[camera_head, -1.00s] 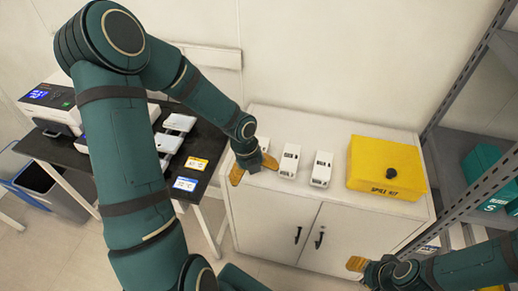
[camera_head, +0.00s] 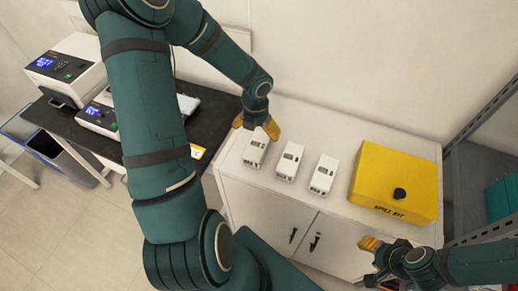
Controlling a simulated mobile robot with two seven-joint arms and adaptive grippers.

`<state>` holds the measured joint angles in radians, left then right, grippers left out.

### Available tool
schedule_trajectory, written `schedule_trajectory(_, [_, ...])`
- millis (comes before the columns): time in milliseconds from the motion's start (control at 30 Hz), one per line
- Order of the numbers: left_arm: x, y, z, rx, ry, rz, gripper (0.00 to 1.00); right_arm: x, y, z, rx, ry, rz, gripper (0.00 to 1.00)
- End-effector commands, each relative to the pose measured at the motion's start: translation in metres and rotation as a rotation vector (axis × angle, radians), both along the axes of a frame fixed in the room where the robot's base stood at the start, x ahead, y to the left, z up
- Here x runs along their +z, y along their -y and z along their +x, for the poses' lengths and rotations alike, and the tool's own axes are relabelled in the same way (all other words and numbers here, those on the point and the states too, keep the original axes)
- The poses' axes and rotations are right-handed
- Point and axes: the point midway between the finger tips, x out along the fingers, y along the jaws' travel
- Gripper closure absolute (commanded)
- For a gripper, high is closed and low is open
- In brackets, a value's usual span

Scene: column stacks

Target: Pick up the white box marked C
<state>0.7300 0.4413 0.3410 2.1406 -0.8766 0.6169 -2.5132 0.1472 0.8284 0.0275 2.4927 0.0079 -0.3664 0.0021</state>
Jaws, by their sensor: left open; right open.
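Three small white boxes stand in a row on the white cabinet (camera_head: 340,130): a left box (camera_head: 254,153), a middle box (camera_head: 289,161) and a right box (camera_head: 323,175). Their markings are too small to read, so I cannot tell which is C. My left gripper (camera_head: 257,127) is open with yellow fingers, just behind and above the left box; I cannot tell if it touches. My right gripper (camera_head: 370,262) is open and empty, low in front of the cabinet's right door.
A yellow spill kit (camera_head: 394,182) takes up the cabinet's right side. A dark bench (camera_head: 200,133) with instruments (camera_head: 65,70) stands at the left. A metal shelf rack (camera_head: 484,107) rises at the right. The cabinet top behind the boxes is clear.

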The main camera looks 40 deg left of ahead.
Motion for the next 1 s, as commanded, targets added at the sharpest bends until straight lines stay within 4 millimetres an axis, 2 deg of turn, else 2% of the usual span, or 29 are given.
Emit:
schedule_trajectory(33, [-0.013,0.001,0.0,-0.001,-0.003,-0.002,0.0,-0.006,0.0,0.0,0.0,0.0,-0.001,0.53])
schedule_trajectory(100, [-0.024,0.001,0.0,-0.001,-0.002,-0.002,0.0,-0.009,0.0,0.0,0.0,0.001,-0.001,0.53])
schedule_trajectory(367, [-0.042,0.001,0.0,0.001,0.0,-0.001,0.0,-0.014,-0.001,0.001,-0.001,0.0,-0.003,0.53])
schedule_trajectory(700, [-0.086,0.005,0.0,0.0,-0.001,-0.001,0.0,-0.031,-0.001,0.001,-0.001,-0.001,-0.006,0.53])
schedule_trajectory(1000, [-0.09,0.005,0.0,0.0,0.001,-0.001,0.0,-0.032,-0.001,0.001,-0.001,0.0,-0.006,0.53])
